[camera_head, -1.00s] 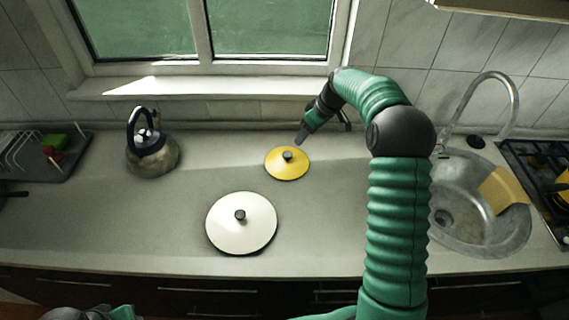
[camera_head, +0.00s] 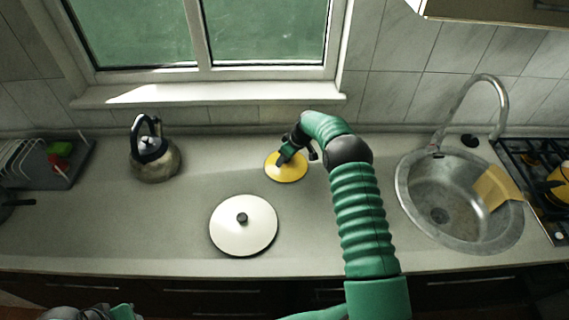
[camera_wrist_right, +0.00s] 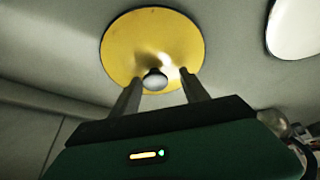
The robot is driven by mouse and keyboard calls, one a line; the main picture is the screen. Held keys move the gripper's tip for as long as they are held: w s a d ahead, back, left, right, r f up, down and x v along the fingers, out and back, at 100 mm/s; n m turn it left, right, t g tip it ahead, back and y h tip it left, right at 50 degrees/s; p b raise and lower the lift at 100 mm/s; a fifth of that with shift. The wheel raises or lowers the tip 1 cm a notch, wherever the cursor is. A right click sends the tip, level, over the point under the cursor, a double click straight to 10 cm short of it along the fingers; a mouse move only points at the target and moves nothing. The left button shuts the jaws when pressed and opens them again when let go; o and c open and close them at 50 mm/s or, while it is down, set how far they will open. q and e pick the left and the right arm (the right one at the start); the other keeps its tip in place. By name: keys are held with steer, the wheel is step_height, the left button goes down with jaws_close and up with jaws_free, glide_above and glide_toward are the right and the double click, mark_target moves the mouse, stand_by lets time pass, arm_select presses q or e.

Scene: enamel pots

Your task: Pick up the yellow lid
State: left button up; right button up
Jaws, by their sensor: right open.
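The yellow lid (camera_head: 286,172) lies on the counter below the window, behind and to the right of the white lid. In the right wrist view the yellow lid (camera_wrist_right: 140,45) shows with its round knob (camera_wrist_right: 155,80) near its lower edge. My right gripper (camera_head: 283,158) is over the yellow lid and hides its knob in the head view. In the right wrist view my right gripper (camera_wrist_right: 158,80) is open, with one finger on each side of the knob. I cannot tell whether the fingers touch it. My left gripper does not show clearly; only part of my left arm is at the bottom left.
A white lid (camera_head: 243,235) with a dark knob lies in front. A kettle (camera_head: 154,160) and a dish rack (camera_head: 45,165) stand to the left. A sink (camera_head: 430,190) with a tap (camera_head: 497,95) and a stove (camera_head: 545,165) are to the right. The counter between kettle and lids is clear.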

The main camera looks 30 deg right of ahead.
steer(key=shift+d+f, duration=0.15)
steer(key=shift+d, duration=0.45)
steer(key=c, duration=0.5)
steer(key=shift+s+a, duration=0.1)
steer(key=shift+a, duration=0.15)
jaws_close()
steer(key=shift+a, duration=0.1)
